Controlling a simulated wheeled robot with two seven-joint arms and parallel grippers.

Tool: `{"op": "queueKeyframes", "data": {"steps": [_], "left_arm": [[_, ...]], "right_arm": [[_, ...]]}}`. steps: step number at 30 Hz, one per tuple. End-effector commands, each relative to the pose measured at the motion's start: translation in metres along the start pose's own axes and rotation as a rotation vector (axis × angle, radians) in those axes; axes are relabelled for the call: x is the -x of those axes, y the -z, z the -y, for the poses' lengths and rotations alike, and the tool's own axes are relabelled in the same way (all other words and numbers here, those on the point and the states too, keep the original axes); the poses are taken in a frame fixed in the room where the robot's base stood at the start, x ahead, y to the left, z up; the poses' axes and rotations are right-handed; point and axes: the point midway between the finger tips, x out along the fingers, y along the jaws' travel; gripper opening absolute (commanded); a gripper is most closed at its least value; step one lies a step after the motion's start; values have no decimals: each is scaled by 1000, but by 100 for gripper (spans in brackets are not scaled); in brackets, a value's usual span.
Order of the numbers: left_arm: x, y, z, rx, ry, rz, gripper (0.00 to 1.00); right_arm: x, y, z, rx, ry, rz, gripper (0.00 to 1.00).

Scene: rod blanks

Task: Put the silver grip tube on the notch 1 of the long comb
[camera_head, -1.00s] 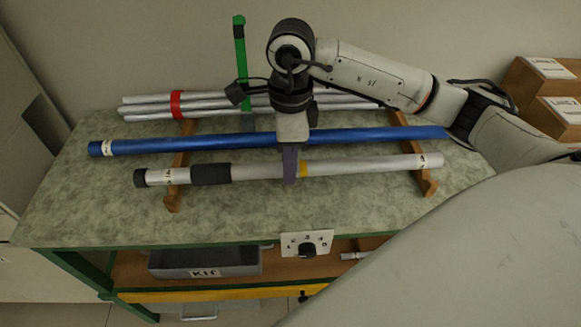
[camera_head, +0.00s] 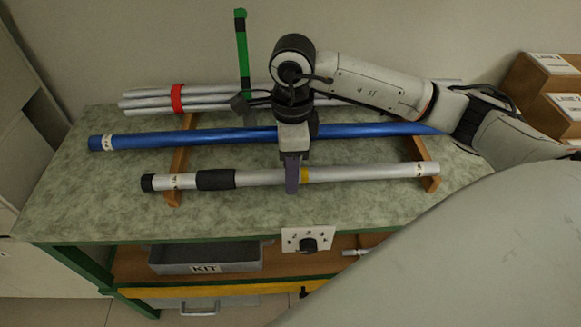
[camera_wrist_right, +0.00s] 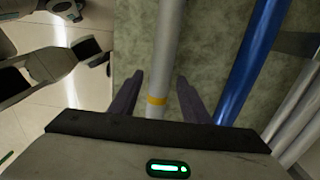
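The silver grip tube (camera_head: 350,173), with a black end cap, a black sleeve and a yellow band, lies across the front part of two wooden comb rails, left (camera_head: 179,160) and right (camera_head: 420,150). The notches under it are too small to make out. My right gripper (camera_head: 292,190) is down over the tube beside the yellow band. In the right wrist view its two fingers (camera_wrist_right: 160,85) stand apart on either side of the tube, with a gap on each side. My left gripper is out of view.
A blue tube (camera_head: 220,137) lies across the rails behind the silver one. A bundle of silver tubes with a red band (camera_head: 176,98) and a green post (camera_head: 243,55) are at the back. A dial panel (camera_head: 308,239) and a KIT bin (camera_head: 205,262) are at the front.

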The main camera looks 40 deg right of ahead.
Motion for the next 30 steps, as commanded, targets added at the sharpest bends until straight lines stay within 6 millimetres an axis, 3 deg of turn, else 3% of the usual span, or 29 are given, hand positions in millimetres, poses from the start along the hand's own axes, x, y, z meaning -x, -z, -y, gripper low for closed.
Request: {"op": "queueKeyframes", "data": {"steps": [5,10,24,30], "left_arm": [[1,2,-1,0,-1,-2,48],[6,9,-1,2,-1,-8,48],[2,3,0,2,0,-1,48],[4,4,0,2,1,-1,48]], "right_arm": [[2,0,0,0,0,0,43],[17,-1,1,0,3,2,43],[115,0,1,-1,4,2,43],[128,0,0,-1,1,0,43]]}}
